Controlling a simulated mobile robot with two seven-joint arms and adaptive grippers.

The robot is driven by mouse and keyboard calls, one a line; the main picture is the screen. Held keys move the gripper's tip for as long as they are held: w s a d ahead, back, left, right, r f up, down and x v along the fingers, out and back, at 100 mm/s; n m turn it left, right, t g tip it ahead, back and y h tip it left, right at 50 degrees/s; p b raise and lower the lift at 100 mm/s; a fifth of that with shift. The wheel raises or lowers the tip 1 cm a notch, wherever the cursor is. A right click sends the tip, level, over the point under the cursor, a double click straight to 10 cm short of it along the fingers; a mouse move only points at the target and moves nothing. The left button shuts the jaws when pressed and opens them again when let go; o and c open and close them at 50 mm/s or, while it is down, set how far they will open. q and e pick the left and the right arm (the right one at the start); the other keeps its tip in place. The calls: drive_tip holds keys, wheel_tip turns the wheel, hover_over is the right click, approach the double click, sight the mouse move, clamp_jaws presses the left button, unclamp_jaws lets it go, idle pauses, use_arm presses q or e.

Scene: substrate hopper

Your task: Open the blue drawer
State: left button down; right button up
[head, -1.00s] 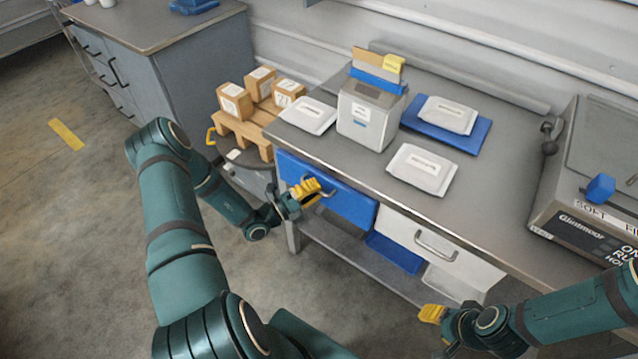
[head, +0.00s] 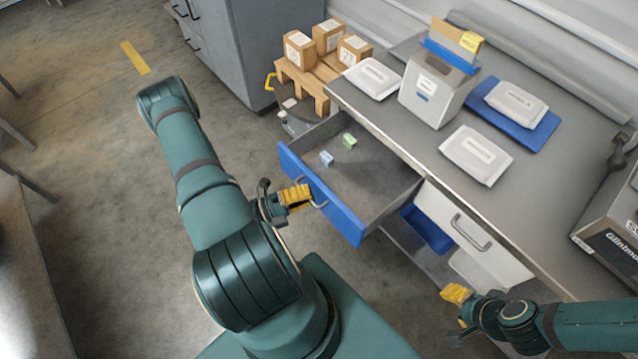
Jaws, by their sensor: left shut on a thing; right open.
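The blue drawer (head: 346,220) is pulled well out of the bench, and its grey inside shows. A small green item (head: 349,141) and a small light-blue item (head: 327,159) lie in it. My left gripper (head: 301,196) is shut on the drawer's handle (head: 318,204) at the front panel; the yellow fingertips hide part of the handle. My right gripper (head: 457,294) is open and empty, in front of the white drawer (head: 472,236) and apart from it.
On the bench top (head: 403,137) are white packs (head: 476,155), a grey box (head: 434,92) with cards and a blue tray (head: 547,124). A wooden pallet with cartons (head: 309,82) stands beyond the open drawer. A blue bin (head: 427,229) sits below.

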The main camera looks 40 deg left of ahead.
use_arm(q)
drive_tip(key=shift+s, duration=0.5)
drive_tip(key=c, duration=1)
unclamp_jaws()
drive_tip(key=v, duration=1.2)
